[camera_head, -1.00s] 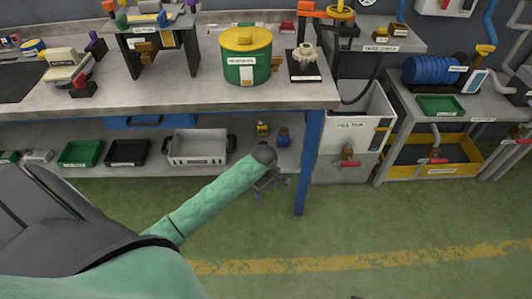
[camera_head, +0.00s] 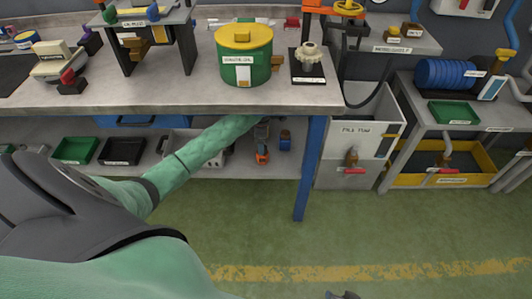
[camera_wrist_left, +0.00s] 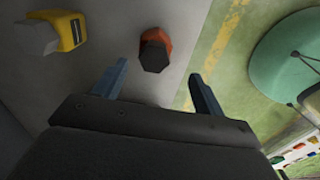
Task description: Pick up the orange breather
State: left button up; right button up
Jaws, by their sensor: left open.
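The orange breather (camera_head: 262,155) stands on the lower shelf under the workbench, near its front edge. In the left wrist view the breather (camera_wrist_left: 163,42) shows an orange-red body with a dark hexagonal end. My left gripper (camera_head: 262,133) is at the shelf, right by the breather, partly hidden in shadow and by my arm. In the left wrist view the gripper (camera_wrist_left: 158,70) is open, its two blue fingers apart and empty. The breather appears ahead of and between the fingertips. I cannot tell whether they touch it. My right gripper is not clearly in view.
A yellow item (camera_wrist_left: 70,32) lies on the shelf left of the breather in the wrist view. A blue item (camera_head: 285,143) stands right of it in the head view. The bench top (camera_head: 130,97) hangs over the shelf, and a blue leg (camera_head: 309,170) stands to the right.

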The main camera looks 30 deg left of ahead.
aim_at(263, 160)
pick_arm(q)
jog(key=shift+w+a+f, duration=0.1)
jog(key=shift+w+f, duration=0.15)
jog(key=shift+f, duration=1.1)
jog(key=shift+w+f, duration=0.15)
jog(key=shift+f, duration=1.15)
jog(key=shift+w+f, duration=0.1)
jog(key=shift+f, duration=1.15)
jog(key=c, duration=1.1)
jog(key=shift+r, duration=0.15)
jog(key=shift+c, duration=0.2)
